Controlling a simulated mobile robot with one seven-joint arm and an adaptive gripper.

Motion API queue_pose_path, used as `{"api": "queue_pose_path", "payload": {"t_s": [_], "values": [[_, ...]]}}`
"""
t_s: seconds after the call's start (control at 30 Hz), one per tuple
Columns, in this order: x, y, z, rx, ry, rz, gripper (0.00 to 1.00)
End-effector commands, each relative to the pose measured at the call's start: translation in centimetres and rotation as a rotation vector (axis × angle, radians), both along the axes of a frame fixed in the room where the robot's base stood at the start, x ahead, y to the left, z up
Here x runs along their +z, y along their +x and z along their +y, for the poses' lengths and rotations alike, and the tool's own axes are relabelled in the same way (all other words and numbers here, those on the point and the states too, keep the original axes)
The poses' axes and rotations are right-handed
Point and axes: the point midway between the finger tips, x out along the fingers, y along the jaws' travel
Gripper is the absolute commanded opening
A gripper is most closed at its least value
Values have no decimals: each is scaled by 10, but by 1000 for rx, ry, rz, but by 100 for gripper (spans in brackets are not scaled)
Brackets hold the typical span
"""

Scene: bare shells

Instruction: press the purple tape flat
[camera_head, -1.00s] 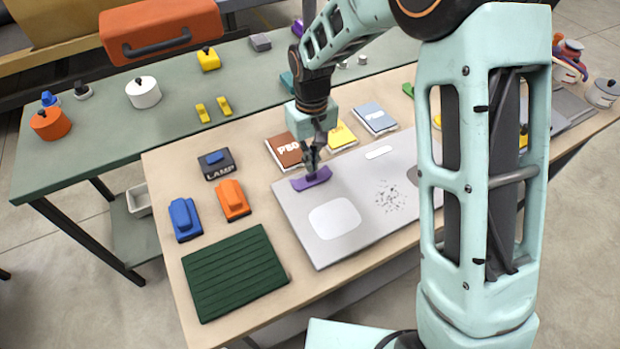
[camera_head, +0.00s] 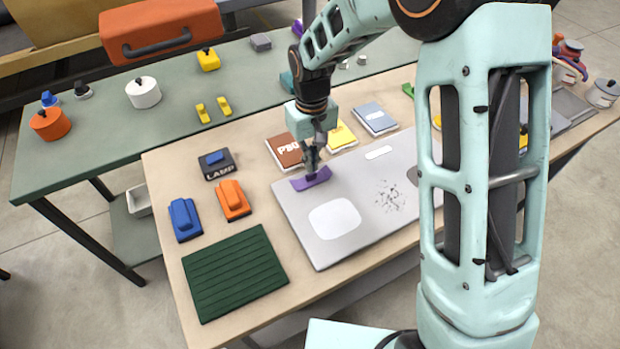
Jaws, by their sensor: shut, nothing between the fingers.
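The purple tape (camera_head: 318,180) is a short strip on the upper left part of a grey panel (camera_head: 290,215), near its left edge. My gripper (camera_head: 311,176) points down over the tape with its fingers together and nothing between them. The fingertips are at the tape and seem to touch it; at this size I cannot tell how hard. They hide a small part of the strip. I cannot tell whether every part of the tape lies flat.
The panel also bears a white rounded patch (camera_head: 335,220) and dark specks (camera_head: 389,196). A brown booklet (camera_head: 287,153) lies behind my gripper.

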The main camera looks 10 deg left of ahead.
Motion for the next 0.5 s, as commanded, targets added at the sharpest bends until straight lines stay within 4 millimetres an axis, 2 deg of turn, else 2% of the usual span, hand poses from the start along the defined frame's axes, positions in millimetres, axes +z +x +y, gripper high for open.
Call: {"api": "queue_pose_path", "payload": {"t_s": [0.5], "values": [[-7,0,0,0,0,0,0]]}}
